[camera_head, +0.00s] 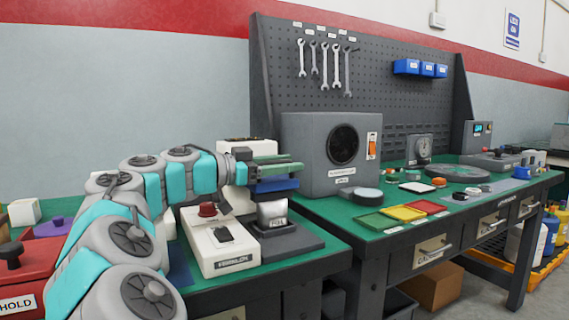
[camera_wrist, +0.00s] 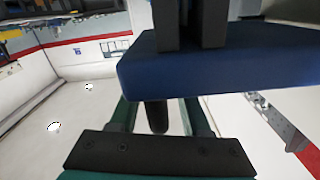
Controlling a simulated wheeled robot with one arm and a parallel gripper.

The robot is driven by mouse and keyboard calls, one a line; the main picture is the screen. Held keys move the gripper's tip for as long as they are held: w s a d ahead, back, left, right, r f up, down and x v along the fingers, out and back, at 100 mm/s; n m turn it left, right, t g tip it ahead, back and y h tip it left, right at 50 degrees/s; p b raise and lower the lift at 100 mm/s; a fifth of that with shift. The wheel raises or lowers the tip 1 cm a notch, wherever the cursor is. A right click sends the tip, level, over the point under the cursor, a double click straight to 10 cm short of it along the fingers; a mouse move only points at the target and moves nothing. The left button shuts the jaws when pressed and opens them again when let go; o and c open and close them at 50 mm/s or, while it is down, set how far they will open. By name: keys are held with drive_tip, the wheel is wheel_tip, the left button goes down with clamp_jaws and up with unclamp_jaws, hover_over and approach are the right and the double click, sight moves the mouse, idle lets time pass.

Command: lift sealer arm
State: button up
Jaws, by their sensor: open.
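A blue bar (camera_head: 276,185), which looks like the sealer arm, is raised above a dark base (camera_head: 290,243) with a silver foil pack (camera_head: 271,213) on it. My gripper (camera_head: 300,163) is at the bar, its green fingers just above it in the head view. The bar shows large and close in the wrist view (camera_wrist: 220,65), crossing beyond the fingers. My gripper is open there too (camera_wrist: 158,112). A dark rounded rod (camera_wrist: 156,117) shows between the fingers; I cannot tell whether they touch it.
A grey box with a round dark opening (camera_head: 342,144) stands to the right. Green, yellow and red trays (camera_head: 403,212) lie farther right. A red box (camera_head: 30,275) is at the lower left.

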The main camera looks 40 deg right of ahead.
clamp_jaws()
idle(0.3)
idle(1.1)
